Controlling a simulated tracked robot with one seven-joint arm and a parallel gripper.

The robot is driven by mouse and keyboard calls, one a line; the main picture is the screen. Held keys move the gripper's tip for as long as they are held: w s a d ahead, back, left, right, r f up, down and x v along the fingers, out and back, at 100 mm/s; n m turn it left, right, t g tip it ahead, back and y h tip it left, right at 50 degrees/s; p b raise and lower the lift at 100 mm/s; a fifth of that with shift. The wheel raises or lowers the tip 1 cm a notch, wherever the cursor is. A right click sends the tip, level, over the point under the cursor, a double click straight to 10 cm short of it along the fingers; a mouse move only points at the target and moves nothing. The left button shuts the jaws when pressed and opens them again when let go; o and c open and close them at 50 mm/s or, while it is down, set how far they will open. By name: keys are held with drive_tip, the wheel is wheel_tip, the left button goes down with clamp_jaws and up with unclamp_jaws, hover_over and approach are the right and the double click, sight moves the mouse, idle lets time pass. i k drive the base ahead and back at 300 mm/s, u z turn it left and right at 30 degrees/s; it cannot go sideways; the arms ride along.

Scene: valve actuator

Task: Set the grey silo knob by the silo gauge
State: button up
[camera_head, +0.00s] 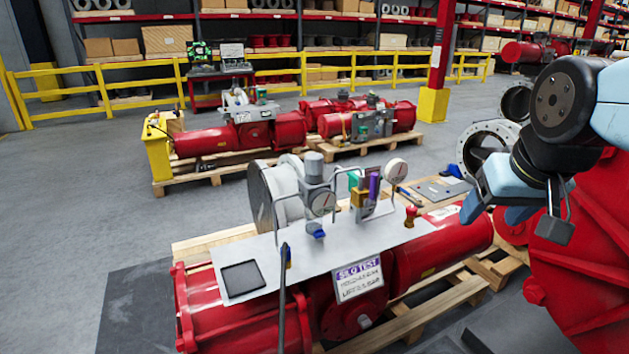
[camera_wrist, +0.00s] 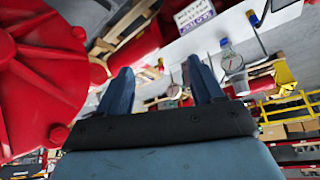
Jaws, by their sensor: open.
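A grey knob (camera_head: 314,162) tops a regulator on the light metal plate (camera_head: 240,256) in the head view. A second round gauge (camera_head: 397,171) stands at the right end of the plate. A sign (camera_head: 358,279) reading "SILO TEST" hangs from the plate's front edge. My gripper (camera_head: 495,213) is at the right, apart from the plate fittings, open and empty.
A large red flanged body (camera_head: 590,245) stands close to my gripper at the right. A thin dark upright lever (camera_head: 283,300) rises before the plate. Green, yellow and purple fittings (camera_head: 373,186) and a red knob (camera_head: 411,215) stand right of the grey knob.

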sight(313, 162)
drive_tip(key=z, duration=1.85)
drive_tip(key=i, duration=0.1)
drive_tip(key=u, duration=3.5)
drive_tip(key=i, duration=0.8)
drive_tip(key=z, duration=1.25)
